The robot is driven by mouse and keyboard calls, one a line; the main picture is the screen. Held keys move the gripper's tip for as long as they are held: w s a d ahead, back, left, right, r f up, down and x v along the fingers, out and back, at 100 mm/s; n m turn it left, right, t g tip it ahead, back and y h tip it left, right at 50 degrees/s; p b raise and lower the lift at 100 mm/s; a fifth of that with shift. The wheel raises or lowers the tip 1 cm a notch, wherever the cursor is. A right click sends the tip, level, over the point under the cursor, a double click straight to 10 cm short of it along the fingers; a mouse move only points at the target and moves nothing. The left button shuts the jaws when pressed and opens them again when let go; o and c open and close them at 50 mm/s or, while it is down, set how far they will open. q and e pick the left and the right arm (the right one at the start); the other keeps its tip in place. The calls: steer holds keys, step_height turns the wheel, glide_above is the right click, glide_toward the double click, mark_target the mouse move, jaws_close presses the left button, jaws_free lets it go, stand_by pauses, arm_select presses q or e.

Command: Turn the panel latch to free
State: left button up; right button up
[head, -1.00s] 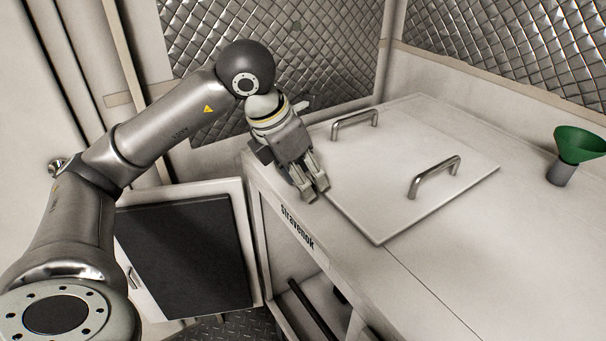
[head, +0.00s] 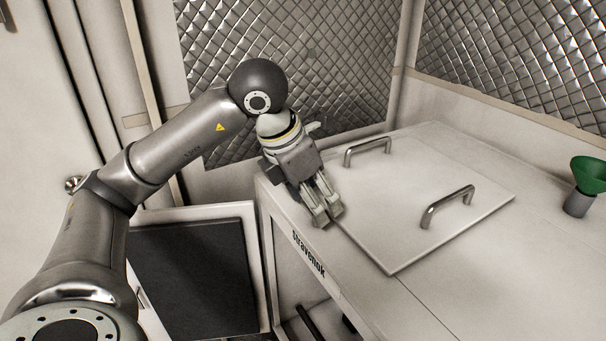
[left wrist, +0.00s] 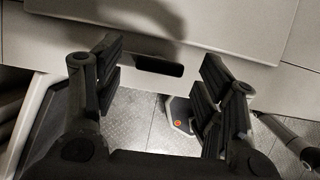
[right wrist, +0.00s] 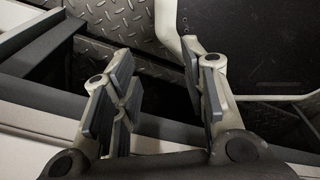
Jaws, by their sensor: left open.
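The flat white panel (head: 400,215) with two metal handles (head: 368,150) (head: 447,207) lies on the white cabinet top. My left gripper (head: 327,215) points down at the panel's left corner, over the cabinet's front edge. In the left wrist view its fingers (left wrist: 162,60) are open with nothing held. A dark slot (left wrist: 158,66) in the cabinet edge shows between them; I cannot tell whether it is part of the latch. No latch can be made out in the head view; the gripper may hide it. My right gripper (right wrist: 160,68) is open and empty, seen only in its wrist view.
A green funnel (head: 588,175) stands at the right on the cabinet top. Below the front edge, marked "stravenok" (head: 308,255), is an open bay. A dark-faced door (head: 195,275) stands left of it. Quilted metal walls (head: 300,60) rise behind.

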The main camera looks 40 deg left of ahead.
arm_select(q)
steer(key=v, duration=1)
steer(key=shift+s+r, duration=0.2)
steer(key=shift+r, duration=0.05)
